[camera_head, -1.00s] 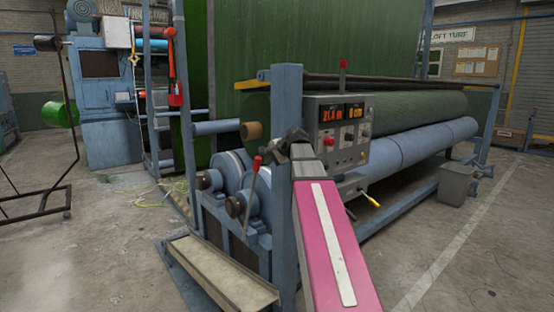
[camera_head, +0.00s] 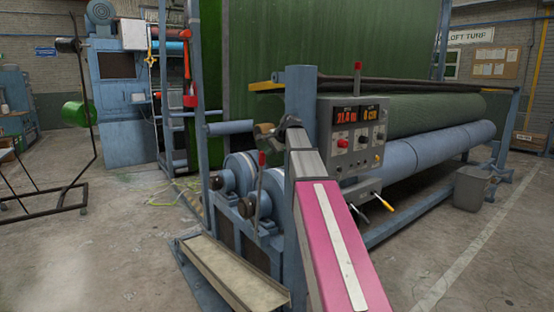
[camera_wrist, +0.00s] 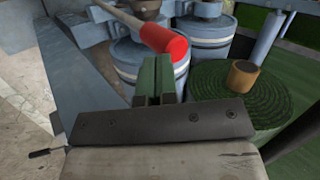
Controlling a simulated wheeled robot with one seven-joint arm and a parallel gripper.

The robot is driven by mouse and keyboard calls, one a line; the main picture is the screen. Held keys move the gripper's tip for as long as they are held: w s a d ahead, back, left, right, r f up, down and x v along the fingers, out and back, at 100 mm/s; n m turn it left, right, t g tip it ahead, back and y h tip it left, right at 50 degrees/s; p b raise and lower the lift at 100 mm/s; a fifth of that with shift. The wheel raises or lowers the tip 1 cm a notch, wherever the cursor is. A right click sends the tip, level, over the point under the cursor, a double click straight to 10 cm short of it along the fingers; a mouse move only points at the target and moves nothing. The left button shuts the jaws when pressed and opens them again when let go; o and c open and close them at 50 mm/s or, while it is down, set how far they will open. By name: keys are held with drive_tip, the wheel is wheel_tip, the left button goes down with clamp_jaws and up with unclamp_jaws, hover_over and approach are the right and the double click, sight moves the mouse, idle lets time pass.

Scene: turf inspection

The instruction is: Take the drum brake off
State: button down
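The brake lever with a red grip (camera_head: 262,158) rises beside two blue drums (camera_head: 238,172) at the near end of the turf machine. In the wrist view, the red grip (camera_wrist: 163,40) lies just past my fingertips, its pale shaft running to the upper left. My gripper (camera_wrist: 157,78) has green fingers side by side with only a thin dark gap, and nothing shows between them. Whether the fingertips touch the grip cannot be told. In the head view my gripper (camera_head: 288,130) is a dark shape near the blue post, its fingers not clear.
A control box (camera_head: 352,135) with red digits stands right of my arm, a yellow-tipped lever (camera_head: 385,202) below it. A green turf roll (camera_head: 430,125) lies behind. A sloping metal tray (camera_head: 235,272) sits low in front. A grey bin (camera_head: 470,188) stands right; floor there is clear.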

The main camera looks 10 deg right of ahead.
drive_tip(key=w+a+r+g, duration=0.1)
drive_tip(key=w+a, duration=0.2)
drive_tip(key=w, duration=0.5)
drive_tip(key=w+a+g+h, duration=0.1)
drive_tip(key=w+a, duration=0.3)
drive_tip(key=w, duration=0.5)
drive_tip(key=shift+a+r+g+h, duration=0.15)
drive_tip(key=shift+r+g+h, duration=0.2)
drive_tip(key=shift+g, duration=0.45)
drive_tip(key=shift+w+r, duration=0.1)
drive_tip(key=shift+w, duration=0.15)
drive_tip(key=s+v, duration=0.2)
drive_tip(key=v, duration=0.9)
drive_tip(key=shift+d, duration=0.4)
